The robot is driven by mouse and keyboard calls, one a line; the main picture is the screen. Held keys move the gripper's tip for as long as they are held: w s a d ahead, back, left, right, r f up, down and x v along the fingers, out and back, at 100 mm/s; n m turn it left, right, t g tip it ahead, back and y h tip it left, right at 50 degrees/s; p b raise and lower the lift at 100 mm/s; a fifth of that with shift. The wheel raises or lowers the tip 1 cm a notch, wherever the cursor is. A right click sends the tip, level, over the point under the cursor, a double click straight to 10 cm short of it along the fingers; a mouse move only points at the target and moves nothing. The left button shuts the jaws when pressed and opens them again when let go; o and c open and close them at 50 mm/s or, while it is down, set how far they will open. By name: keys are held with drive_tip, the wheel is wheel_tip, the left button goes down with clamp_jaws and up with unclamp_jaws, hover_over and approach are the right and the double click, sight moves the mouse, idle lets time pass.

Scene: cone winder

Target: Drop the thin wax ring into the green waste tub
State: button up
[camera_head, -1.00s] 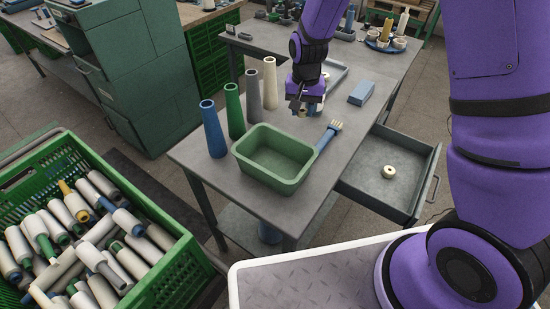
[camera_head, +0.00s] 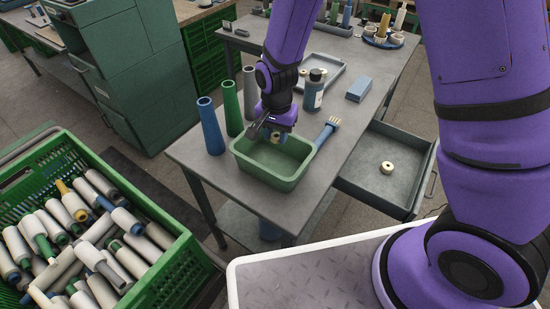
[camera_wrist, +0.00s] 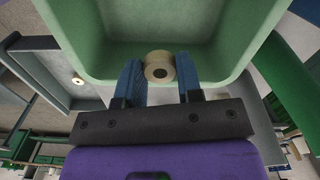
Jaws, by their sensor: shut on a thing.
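The green waste tub (camera_head: 272,173) stands on the grey table and looks empty where I can see into it. My gripper (camera_head: 278,138) is over the tub's far part, pointing down. In the wrist view my gripper (camera_wrist: 160,76) has its two blue fingers shut on a small cream wax ring (camera_wrist: 159,66) with a dark centre hole. The ring shows in front of the tub's open inside, and the tub's wall (camera_wrist: 78,50) lies around it. In the head view the ring is mostly hidden by the fingers.
Blue, green and grey cones (camera_head: 211,127) stand left of the tub. A brush (camera_head: 325,132) lies close to its right side. A dark bottle (camera_head: 314,90), a blue block (camera_head: 359,90) and a tray stand farther back. An open drawer (camera_head: 367,178) holds another ring (camera_head: 387,167).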

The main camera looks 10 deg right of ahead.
drive_tip(key=shift+f, duration=0.6)
drive_tip(key=o, duration=1)
drive_tip(key=shift+c, duration=0.2)
wheel_tip(320, 180, up, 10)
drive_tip(key=shift+r, duration=0.4)
